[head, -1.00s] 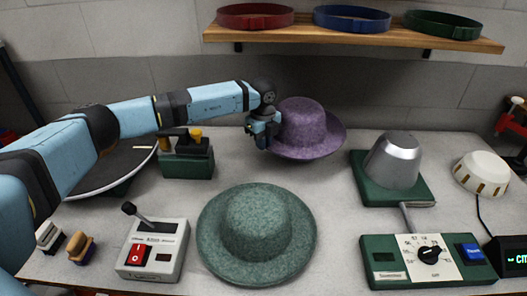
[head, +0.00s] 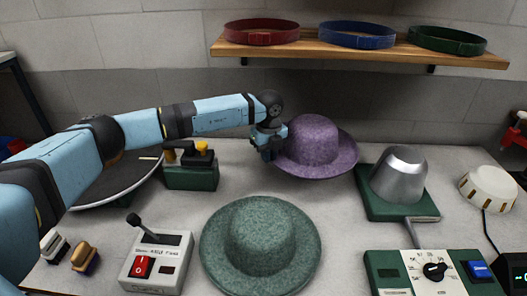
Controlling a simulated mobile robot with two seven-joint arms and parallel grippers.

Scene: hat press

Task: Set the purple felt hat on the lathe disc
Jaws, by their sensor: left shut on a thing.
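The purple felt hat (head: 317,145) is at the back middle, tilted with its crown toward me. My left gripper (head: 270,145) is shut on the left side of its brim. The brim appears held over the back of the bench; I cannot tell how high. The lathe disc (head: 112,188), dark grey and round with a pale rim, is at the left. My left arm passes in front of it and hides its far left part. My right gripper is not in view.
A green felt hat (head: 260,240) lies at front middle. A green block with a yellow knob (head: 190,172) stands between disc and purple hat. A lever switch box (head: 157,258), metal dome press (head: 399,175) and dial panel (head: 430,272) stand nearby. A shelf (head: 360,54) hangs above.

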